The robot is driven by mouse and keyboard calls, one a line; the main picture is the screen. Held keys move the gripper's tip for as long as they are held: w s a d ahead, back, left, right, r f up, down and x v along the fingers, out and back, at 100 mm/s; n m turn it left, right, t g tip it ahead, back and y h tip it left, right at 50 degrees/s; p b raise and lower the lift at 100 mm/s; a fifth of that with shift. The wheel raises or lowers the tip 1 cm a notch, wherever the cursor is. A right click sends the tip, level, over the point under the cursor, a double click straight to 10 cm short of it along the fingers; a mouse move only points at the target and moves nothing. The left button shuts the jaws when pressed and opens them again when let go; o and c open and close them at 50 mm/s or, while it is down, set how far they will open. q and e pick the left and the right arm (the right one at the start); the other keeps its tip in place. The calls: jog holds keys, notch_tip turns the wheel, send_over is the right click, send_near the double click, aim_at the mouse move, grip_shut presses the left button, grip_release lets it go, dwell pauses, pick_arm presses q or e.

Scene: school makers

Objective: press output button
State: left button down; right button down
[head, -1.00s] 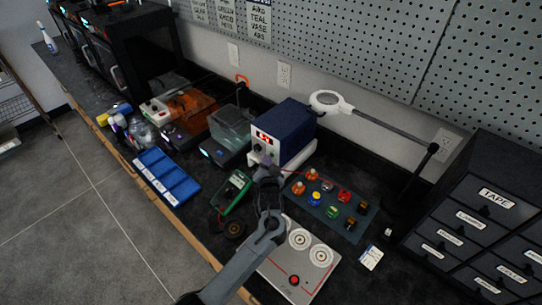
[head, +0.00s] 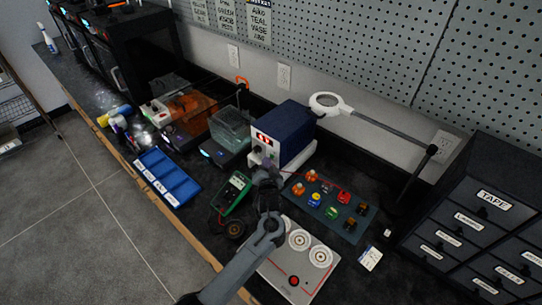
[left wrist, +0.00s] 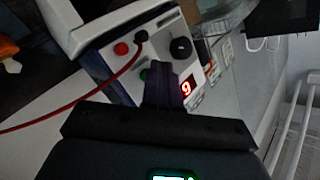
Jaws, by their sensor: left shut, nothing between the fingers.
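The power supply is a dark blue box (head: 285,128) with a white front panel carrying a lit red display. In the left wrist view the panel (left wrist: 165,65) appears rotated, with a red display (left wrist: 188,86), a black knob (left wrist: 181,47), a red round part (left wrist: 121,48) and a black plug (left wrist: 141,36) on a red cable. A small green part (left wrist: 144,74) shows beside my fingers; I cannot tell which part is the output button. My left gripper (head: 266,160) is shut and empty, with its fingertips at the lower panel; contact is unclear. The fingers (left wrist: 162,88) hide part of the panel.
A green multimeter (head: 232,190) and a blue tray (head: 167,176) lie left of my arm. A board of coloured parts (head: 330,206) lies right. A plate with round targets and a red button (head: 293,281) is in front. A magnifier lamp (head: 327,103) stands behind.

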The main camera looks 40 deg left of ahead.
pick_arm(q)
jog(key=shift+s+p, duration=0.3)
jog(key=shift+s, duration=0.05)
jog(key=s+p, duration=0.5)
jog(key=s, duration=0.1)
jog(key=shift+a, duration=0.4)
dwell(0.5)
